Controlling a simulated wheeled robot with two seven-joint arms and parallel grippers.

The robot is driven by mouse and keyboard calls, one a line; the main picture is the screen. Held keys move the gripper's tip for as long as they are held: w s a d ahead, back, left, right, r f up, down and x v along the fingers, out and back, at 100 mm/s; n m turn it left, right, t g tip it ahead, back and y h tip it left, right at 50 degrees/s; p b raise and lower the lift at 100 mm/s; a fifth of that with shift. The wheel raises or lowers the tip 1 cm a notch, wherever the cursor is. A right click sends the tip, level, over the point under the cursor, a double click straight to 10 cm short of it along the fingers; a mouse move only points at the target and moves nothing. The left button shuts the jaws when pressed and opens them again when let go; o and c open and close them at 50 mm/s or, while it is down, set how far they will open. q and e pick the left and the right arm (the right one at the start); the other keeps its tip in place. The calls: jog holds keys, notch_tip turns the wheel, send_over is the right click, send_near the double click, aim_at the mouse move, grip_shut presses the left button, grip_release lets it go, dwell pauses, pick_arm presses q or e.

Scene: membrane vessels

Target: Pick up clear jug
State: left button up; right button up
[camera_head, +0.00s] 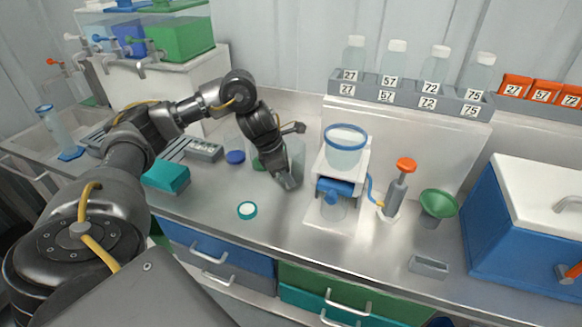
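A clear, see-through vessel that looks like the jug (298,161) stands on the steel counter, left of the white filter stand. My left gripper (287,184) points down at it from above and covers part of it. The fingers overlap the vessel's near side in this view. I cannot tell whether they are apart, touching it or shut on it. The vessel's base and handle are not clear to see. My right gripper is not in view.
The white stand (352,211) with a blue-rimmed vessel (345,150) is close on the right. A teal-and-white disc (247,210) lies in front. A blue-based clear container (235,152) stands to the left. Numbered bottles (393,66) stand on a rack behind.

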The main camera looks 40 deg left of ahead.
pick_arm(q)
jog(key=shift+d, duration=0.1)
jog(key=shift+f, duration=0.1)
grip_shut()
dwell(0.3)
notch_tip(320, 180, up, 10)
jog(key=p, duration=0.3)
dwell(0.4)
